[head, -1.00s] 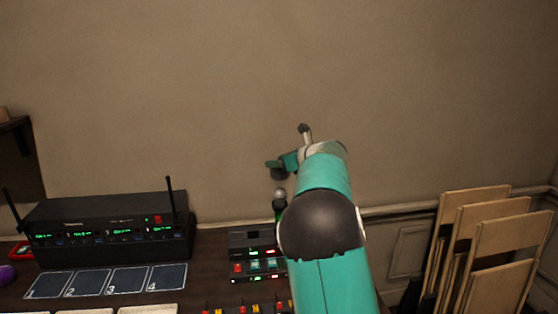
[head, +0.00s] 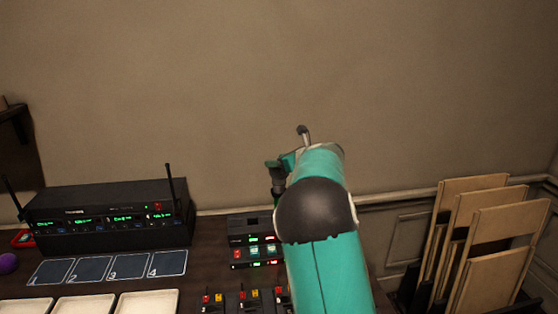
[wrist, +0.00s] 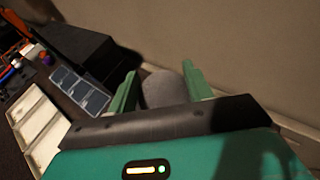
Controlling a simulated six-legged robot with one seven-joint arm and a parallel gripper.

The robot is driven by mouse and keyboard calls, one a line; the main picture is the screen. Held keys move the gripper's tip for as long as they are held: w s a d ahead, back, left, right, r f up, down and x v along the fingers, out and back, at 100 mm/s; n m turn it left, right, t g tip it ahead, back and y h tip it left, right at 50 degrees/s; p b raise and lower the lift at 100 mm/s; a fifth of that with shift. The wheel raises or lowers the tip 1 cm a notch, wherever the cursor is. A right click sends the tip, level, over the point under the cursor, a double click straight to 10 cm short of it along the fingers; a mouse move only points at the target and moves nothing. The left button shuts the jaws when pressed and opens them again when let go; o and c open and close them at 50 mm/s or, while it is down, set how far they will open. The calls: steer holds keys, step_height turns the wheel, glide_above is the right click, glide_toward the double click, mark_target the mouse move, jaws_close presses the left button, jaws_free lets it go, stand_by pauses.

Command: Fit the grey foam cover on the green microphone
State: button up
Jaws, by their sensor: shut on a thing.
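My gripper (head: 277,164) is shut on the grey foam cover (wrist: 164,92), which sits between the two green fingers in the wrist view. In the head view the foam cover (head: 278,174) shows as a small dark shape under the fingers. The green microphone (head: 278,192) stands upright directly below it, partly hidden by my arm. The microphone's silver head is not visible now; the cover is at its place. I cannot tell how far the cover is down over the head.
A black receiver with two antennas (head: 105,215) stands at the left, behind numbered dark pads (head: 108,267) and pale trays (head: 147,303). Button boxes (head: 256,252) are just left of my arm. Folded wooden chairs (head: 480,240) lean at the right. The wall is behind.

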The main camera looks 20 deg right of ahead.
mark_target(279, 172)
steer(key=shift+w+r, duration=0.1)
steer(key=shift+r, duration=0.25)
steer(key=shift+f, duration=2.65)
stand_by(0.9)
stand_by(0.4)
steer(key=o, duration=1)
steer(key=shift+o, duration=0.5)
steer(key=o, duration=0.3)
steer(key=v, duration=0.7)
